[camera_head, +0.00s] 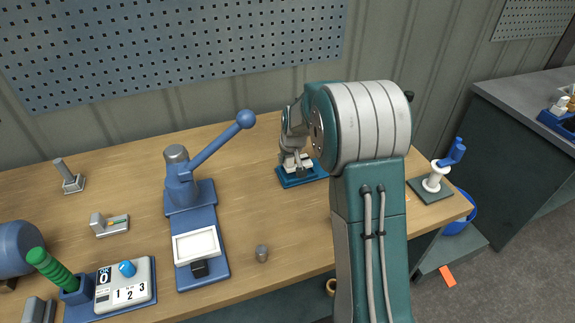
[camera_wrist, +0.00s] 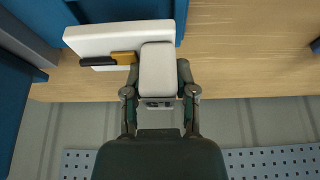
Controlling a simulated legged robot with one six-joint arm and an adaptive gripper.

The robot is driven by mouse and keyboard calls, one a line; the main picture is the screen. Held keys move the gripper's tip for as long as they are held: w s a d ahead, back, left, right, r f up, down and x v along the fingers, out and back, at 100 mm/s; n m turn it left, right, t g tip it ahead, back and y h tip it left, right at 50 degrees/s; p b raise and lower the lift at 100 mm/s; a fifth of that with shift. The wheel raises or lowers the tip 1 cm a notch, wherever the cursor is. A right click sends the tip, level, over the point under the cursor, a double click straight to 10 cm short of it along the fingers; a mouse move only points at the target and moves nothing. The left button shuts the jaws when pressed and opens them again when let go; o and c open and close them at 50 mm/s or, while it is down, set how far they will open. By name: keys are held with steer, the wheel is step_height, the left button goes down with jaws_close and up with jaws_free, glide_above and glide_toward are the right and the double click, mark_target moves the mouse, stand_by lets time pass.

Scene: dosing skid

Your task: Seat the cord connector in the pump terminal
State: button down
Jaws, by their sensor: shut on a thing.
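In the wrist view my gripper (camera_wrist: 158,82) has its two fingers on either side of a pale grey rounded block, which looks like the cord connector (camera_wrist: 158,64). The block's far end meets or overlaps a white housing, likely the pump terminal (camera_wrist: 105,36), with an orange and black bar on its face. I cannot tell whether the connector is inside it or just against it. In the head view my gripper (camera_head: 297,161) is low over a blue base (camera_head: 299,181) with white parts; my arm hides much of it. No cord is clearly visible.
A blue lever press (camera_head: 190,195) stands left on the wooden bench (camera_head: 130,160). A counter box (camera_head: 125,285), a small grey cylinder (camera_head: 262,253) and a white stand with blue top (camera_head: 434,181) are also there. A perforated panel (camera_head: 180,45) is behind. Bench between press and base is mostly clear.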

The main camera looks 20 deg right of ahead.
step_height(320, 180, down, 3)
steer(key=shift+w+f, duration=0.15)
steer(key=shift+f, duration=0.05)
steer(key=shift+c, duration=2)
jaws_free()
steer(key=shift+f, duration=0.1)
